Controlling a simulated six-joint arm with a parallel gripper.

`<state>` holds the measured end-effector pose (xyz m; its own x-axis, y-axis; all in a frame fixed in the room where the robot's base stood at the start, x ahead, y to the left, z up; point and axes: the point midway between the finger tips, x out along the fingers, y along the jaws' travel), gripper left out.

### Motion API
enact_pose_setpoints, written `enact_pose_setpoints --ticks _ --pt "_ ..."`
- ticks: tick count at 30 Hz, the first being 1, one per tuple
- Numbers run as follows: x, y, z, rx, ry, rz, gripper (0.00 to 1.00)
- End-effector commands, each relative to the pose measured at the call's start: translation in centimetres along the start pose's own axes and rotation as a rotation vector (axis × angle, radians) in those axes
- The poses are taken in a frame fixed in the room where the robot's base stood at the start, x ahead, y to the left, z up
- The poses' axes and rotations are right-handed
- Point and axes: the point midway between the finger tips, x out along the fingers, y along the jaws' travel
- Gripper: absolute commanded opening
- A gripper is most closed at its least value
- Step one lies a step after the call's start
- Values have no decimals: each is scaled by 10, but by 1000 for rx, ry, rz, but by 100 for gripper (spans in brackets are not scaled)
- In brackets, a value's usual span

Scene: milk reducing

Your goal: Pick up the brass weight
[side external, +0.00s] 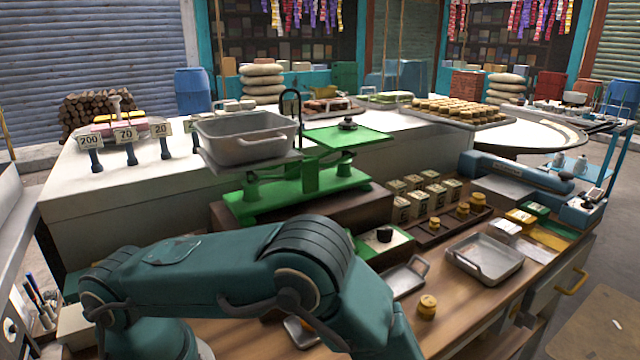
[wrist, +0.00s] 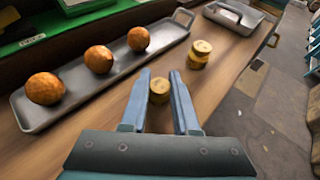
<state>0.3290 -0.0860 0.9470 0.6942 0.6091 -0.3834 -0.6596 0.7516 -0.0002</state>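In the wrist view my gripper (wrist: 161,74) is open, its two blue fingers apart. A round brass weight (wrist: 158,91) shows between the fingers; whether they are down at its height I cannot tell. A second, taller-looking brass weight (wrist: 199,52) stands on the wooden counter beyond the right fingertip. In the side external view one brass weight (side external: 427,308) stands on the counter right of my arm. My gripper is hidden there behind my own arm.
A long metal tray (wrist: 92,92) with three orange-brown balls lies left of the fingers. A square metal tray (side external: 485,258) sits farther along the counter (wrist: 232,62). A green balance scale (side external: 300,195) stands behind. Smaller brass weights (side external: 463,209) stand in a wooden rack.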

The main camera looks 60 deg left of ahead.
Motion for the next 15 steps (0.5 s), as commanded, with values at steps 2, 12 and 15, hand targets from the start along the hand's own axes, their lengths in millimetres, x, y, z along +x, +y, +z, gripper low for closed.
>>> enact_pose_setpoints --ticks 2,12,15 --pt "0 0 0 0 0 0 0" --pt "-2 0 3 -2 0 0 0" --pt "-4 0 9 -2 0 0 0"
